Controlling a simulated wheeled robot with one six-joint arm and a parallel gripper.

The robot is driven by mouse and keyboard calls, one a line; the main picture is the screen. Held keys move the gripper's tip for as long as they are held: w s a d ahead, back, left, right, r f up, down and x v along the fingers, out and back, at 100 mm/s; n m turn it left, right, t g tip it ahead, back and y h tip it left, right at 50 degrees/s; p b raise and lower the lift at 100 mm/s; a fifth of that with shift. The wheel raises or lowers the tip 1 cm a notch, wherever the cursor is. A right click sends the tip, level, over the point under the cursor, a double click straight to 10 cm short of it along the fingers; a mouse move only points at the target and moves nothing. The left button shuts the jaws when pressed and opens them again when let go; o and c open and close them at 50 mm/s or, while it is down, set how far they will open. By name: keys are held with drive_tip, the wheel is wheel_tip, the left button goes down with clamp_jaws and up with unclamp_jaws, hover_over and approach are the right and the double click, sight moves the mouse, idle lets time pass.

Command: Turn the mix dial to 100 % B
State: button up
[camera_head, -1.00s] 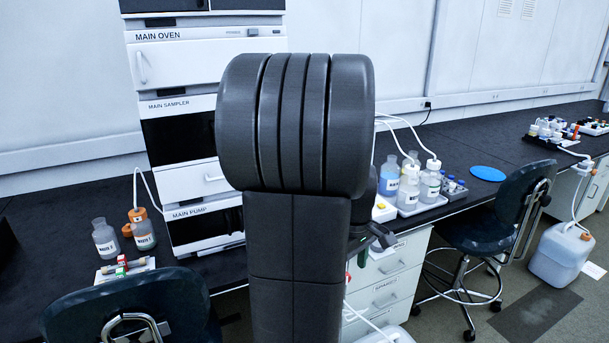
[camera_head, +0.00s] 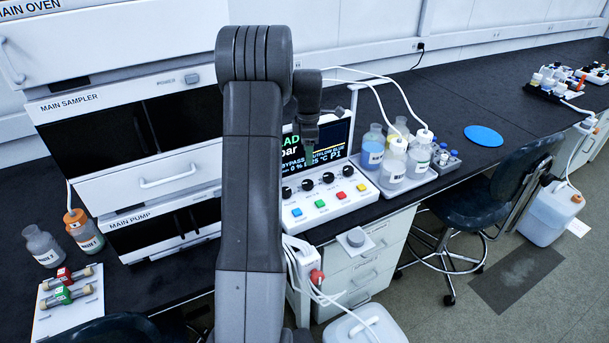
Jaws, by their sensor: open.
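A white control box (camera_head: 328,203) stands on the bench, with a screen (camera_head: 328,146) at its back. A row of several black dials (camera_head: 307,185) runs below the screen, with coloured buttons in front. The dial labels are too small to read, so I cannot tell which is the mix dial.
A grey tray (camera_head: 424,181) with several bottles stands right of the box. The stack with the main pump (camera_head: 150,222) is on the left. A blue disc (camera_head: 483,135) lies farther right.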

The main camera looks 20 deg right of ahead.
sight(308, 182)
wheel_tip(308, 182, down, 12)
drive_tip(key=shift+r+p, duration=0.15)
drive_tip(key=shift+p, duration=0.5)
drive_tip(key=shift+c, duration=0.3)
drive_tip(key=c, duration=0.9)
